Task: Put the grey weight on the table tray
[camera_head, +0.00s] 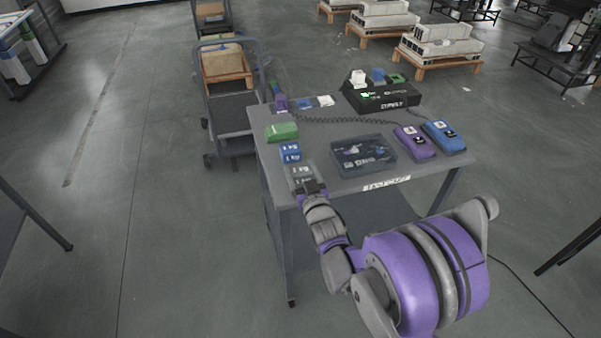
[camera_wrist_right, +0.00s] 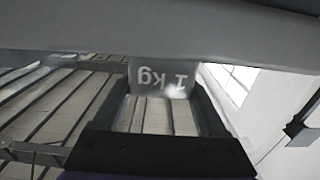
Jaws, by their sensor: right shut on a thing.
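The grey weight (camera_head: 300,171) is at the near left corner of the table, in line with the green and blue weights. My right gripper (camera_head: 311,187) reaches it from the near side and is shut on it. In the right wrist view the grey weight (camera_wrist_right: 163,78), marked "1 kg" and upside down in the picture, sits between the dark fingers of my right gripper (camera_wrist_right: 165,98). I cannot tell whether it touches the table top. My left gripper is not in view.
A green weight (camera_head: 282,131) and a blue weight (camera_head: 290,153) stand behind the grey one. A black scale (camera_head: 382,100) is at the back; purple (camera_head: 414,142) and blue (camera_head: 443,136) handheld devices lie right of the tray. A coiled cable crosses the table behind the tray.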

